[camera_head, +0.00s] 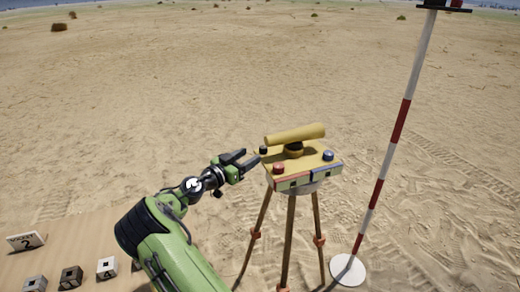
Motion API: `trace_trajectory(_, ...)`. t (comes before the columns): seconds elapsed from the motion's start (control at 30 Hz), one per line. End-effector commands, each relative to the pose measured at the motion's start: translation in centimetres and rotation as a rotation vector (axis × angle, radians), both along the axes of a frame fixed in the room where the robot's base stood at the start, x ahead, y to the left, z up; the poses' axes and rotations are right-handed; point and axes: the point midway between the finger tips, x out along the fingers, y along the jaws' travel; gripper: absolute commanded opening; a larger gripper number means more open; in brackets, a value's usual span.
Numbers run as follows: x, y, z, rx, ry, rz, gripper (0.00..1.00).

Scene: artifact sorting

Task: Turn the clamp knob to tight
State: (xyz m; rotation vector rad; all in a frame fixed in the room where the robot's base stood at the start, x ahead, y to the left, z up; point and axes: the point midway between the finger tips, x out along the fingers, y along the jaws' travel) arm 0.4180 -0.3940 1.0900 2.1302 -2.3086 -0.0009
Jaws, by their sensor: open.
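A yellow surveying instrument (310,160) stands on a brown tripod (289,235), with a yellow tube (295,134) across its top. A red knob (278,168) is at its front left corner, a blue knob (328,155) at its right, and a small black knob (263,150) at its back left. I cannot tell which of these is the clamp knob, nor how any is set. My gripper (249,158) is open and empty, just left of the instrument near the black and red knobs. It appears apart from them.
A red and white striped pole (385,157) rises from a white round base (348,269) to the right of the tripod. A tan board (75,235) at lower left holds small marked blocks (107,267) and a question mark sign (26,241). Open sand lies behind.

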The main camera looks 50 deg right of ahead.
Motion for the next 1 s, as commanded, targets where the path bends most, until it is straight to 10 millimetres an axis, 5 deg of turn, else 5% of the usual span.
trace_trajectory(0.23, -0.5, -5.3, 0.1, -0.001, -0.001, -0.002, 0.55)
trace_trajectory(0.6, -0.5, -6.5, 0.0, 0.0, 0.0, 0.0, 0.55)
trace_trajectory(1.0, -0.5, -6.4, 0.0, 0.0, -0.001, 0.0, 0.0)
